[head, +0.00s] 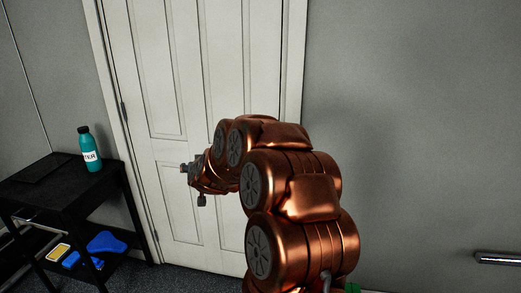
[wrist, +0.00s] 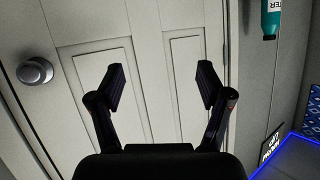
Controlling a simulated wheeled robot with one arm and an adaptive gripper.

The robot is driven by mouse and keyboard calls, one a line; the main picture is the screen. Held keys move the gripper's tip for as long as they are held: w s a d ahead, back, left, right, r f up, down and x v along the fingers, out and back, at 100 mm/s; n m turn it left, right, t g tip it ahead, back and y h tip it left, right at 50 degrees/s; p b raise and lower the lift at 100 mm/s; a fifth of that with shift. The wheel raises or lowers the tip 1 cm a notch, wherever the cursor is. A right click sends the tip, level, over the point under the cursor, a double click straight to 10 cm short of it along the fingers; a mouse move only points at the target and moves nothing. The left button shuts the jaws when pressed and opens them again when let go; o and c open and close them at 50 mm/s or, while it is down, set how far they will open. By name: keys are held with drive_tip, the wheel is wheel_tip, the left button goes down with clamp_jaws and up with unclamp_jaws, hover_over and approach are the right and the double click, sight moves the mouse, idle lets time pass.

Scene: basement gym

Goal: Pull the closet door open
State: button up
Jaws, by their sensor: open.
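The closet door (head: 203,70) is white with raised panels and looks shut in its frame. Its panels fill the middle of the wrist view (wrist: 185,85). The round metal door knob (wrist: 35,71) shows at the left of the wrist view, outside and to the left of the fingers. In the head view the knob cannot be seen, and my arm covers part of the door. My gripper (head: 186,172) is in front of the door in the head view. In the wrist view my gripper (wrist: 160,78) has its two dark fingers spread, with nothing between them.
A black shelf table (head: 75,198) stands left of the door, with a teal bottle (head: 89,148) on top. Blue items (head: 107,243) and a yellow-topped item (head: 58,253) lie on its lower shelf. The grey wall (head: 420,120) right of the door is bare, except for a metal bar (head: 498,258).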

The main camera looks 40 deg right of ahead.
drive_tip(key=s+d+f+m+g+h+b, duration=0.1)
drive_tip(key=d+m+h, duration=0.15)
drive_tip(key=d, duration=0.55)
drive_tip(key=s+d+f+m+h, duration=0.15)
drive_tip(key=d+h, duration=0.25)
drive_tip(key=d, duration=0.4)
drive_tip(key=s+d+m+g+h+b, duration=0.1)
drive_tip(key=s+d+h, duration=0.15)
drive_tip(key=d, duration=0.45)
drive_tip(key=shift+h, duration=0.4)
drive_tip(key=shift+w+p+x, duration=0.15)
drive_tip(key=shift+p+x, duration=0.35)
drive_tip(key=shift+x, duration=1.6)
drive_tip(key=shift+w+p+x, duration=0.15)
drive_tip(key=shift+p+x, duration=0.3)
drive_tip(key=shift+x, duration=1.65)
drive_tip(key=shift+a, duration=0.2)
clamp_jaws()
